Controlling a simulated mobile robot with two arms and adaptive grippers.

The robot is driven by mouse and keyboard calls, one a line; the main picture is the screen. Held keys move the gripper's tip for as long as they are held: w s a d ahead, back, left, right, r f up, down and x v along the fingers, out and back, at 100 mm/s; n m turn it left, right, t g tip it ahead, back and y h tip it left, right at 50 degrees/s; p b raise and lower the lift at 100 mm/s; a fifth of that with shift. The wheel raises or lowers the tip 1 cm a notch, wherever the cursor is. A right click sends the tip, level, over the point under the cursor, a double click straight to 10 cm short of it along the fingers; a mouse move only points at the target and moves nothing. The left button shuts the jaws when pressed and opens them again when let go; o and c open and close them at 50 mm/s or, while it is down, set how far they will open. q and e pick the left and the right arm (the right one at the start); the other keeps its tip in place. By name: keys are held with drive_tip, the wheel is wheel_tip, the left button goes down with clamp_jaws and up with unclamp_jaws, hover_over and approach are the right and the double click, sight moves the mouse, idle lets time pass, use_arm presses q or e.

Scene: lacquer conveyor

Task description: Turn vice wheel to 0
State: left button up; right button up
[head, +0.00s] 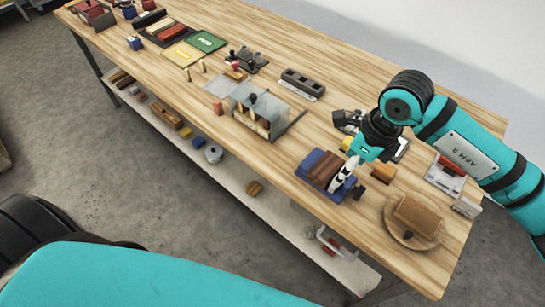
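A blue vice-like fixture (305,161) with reddish-brown blocks on it sits near the front edge of the wooden bench, right of the middle. A small dark round part (358,192) shows at its right side; I cannot tell whether it is the vice wheel. No numbers on a wheel can be read. My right gripper (338,186) comes down from the right, with its pale fingers at the right side of the fixture. It hides part of it, and contact or finger opening cannot be made out. My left gripper is not in view.
A round wooden board with a brown block (417,214) lies at the bench's right end. A grey-and-white device (446,174) stands behind it. A clear-sided box (262,109) stands left of the fixture. A lower shelf (230,175) holds loose parts.

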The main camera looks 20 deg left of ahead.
drive_tip(key=s+a+r+g+y, duration=0.1)
drive_tip(key=s+a+r+y, duration=0.2)
drive_tip(key=a, duration=0.4)
drive_tip(key=s+a+r+m+g+y, duration=0.1)
drive_tip(key=s+a+r+g+y, duration=0.1)
drive_tip(key=s+a+y, duration=0.4)
drive_tip(key=shift+a+r+m+g+y, duration=0.3)
drive_tip(key=shift+a+r+y, duration=0.15)
drive_tip(key=shift+r, duration=0.45)
